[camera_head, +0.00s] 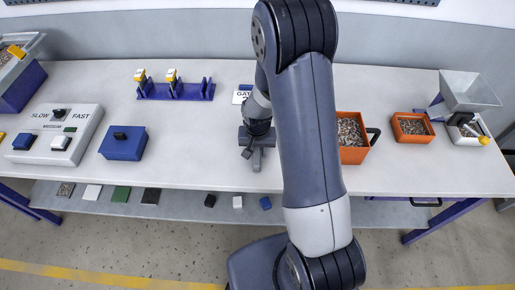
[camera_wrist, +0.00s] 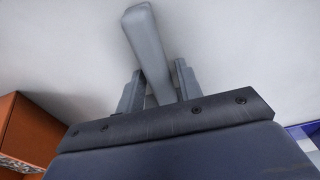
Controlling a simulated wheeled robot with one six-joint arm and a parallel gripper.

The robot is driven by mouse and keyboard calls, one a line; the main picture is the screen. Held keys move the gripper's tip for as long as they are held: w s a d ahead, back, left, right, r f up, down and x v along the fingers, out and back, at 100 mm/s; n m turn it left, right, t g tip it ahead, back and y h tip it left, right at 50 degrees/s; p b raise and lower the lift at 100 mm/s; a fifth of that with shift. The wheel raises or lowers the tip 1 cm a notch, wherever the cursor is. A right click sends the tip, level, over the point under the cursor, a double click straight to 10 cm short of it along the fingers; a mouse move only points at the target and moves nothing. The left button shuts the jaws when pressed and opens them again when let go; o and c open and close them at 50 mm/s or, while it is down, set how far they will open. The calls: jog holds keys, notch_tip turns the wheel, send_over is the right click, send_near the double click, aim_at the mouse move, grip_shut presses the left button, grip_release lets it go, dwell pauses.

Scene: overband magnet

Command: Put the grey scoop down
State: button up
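The grey scoop (camera_wrist: 148,45) shows in the wrist view as a pale grey handle running up between the fingers, slightly tilted to the left. My gripper (camera_wrist: 160,92) has one finger on each side of it, close against the handle, and looks shut on it. In the head view my gripper (camera_head: 256,150) is low over the middle of the white table, near its front edge. The rest of the scoop is hidden by my gripper, and I cannot tell whether it touches the table.
An orange bin (camera_head: 353,154) of granules stands right of my arm, with a smaller orange tray (camera_head: 411,140) beyond. A grey hopper (camera_head: 468,92) is at the far right. A blue box (camera_head: 123,144), a switch panel (camera_head: 57,145) and a purple rack (camera_head: 176,91) are left. Table left of my gripper is clear.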

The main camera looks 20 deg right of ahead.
jog(key=shift+o, duration=0.7)
jog(key=shift+r, duration=0.45)
notch_tip(320, 180, up, 11)
jog(key=s, duration=0.1)
jog(key=shift+a+r, duration=0.2)
jog(key=shift+s, duration=0.1)
